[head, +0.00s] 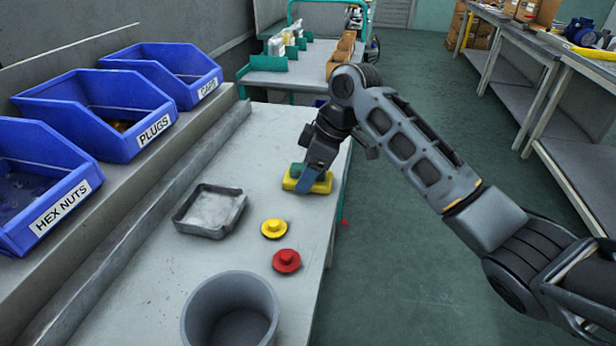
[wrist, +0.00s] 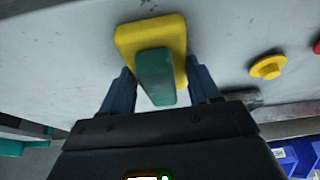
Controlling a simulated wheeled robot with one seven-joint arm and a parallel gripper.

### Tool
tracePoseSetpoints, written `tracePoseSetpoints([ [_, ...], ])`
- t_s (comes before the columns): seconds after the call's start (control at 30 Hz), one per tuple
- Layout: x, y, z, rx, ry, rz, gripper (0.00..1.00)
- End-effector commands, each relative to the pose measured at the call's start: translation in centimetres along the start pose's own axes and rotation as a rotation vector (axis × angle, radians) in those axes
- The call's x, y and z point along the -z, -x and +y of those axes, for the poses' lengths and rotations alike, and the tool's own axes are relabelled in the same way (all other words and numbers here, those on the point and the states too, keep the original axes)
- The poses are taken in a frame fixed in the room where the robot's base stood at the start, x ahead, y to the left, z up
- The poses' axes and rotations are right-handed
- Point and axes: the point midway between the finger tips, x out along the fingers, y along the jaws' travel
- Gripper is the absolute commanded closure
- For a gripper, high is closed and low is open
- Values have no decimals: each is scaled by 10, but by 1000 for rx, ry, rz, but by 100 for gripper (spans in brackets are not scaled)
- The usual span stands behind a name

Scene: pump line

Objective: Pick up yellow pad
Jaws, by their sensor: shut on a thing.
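The yellow pad (head: 322,186) is a flat yellow block with a green grip on top, at the bench's right edge in the head view. In the wrist view, the yellow pad (wrist: 127,40) shows behind its green grip (wrist: 155,75). My gripper (head: 303,182) is over the pad, pointing down, with its blue fingers at the pad. In the wrist view my gripper (wrist: 160,82) has one finger on each side of the green grip and is shut on the pad. The exact finger contact is partly hidden. I cannot tell whether the pad touches the bench.
A yellow knobbed disc (head: 274,229) and a red one (head: 286,261) lie nearer on the bench. A grey metal tray (head: 210,211) is to the left, and a grey bucket (head: 230,312) stands in front. Blue bins (head: 92,118) line the left side. Bare bench surrounds the tray.

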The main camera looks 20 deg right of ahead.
Motion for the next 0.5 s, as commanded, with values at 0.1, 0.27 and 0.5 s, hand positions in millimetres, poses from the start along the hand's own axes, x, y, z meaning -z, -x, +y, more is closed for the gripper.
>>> tracePoseSetpoints([
  [0.1, 0, 0, 0, 0, 0, 0, 70],
  [0.27, 0, 0, 0, 0, 0, 0, 70],
  [0.5, 8, 18, 1, -3, 2, 2, 70],
])
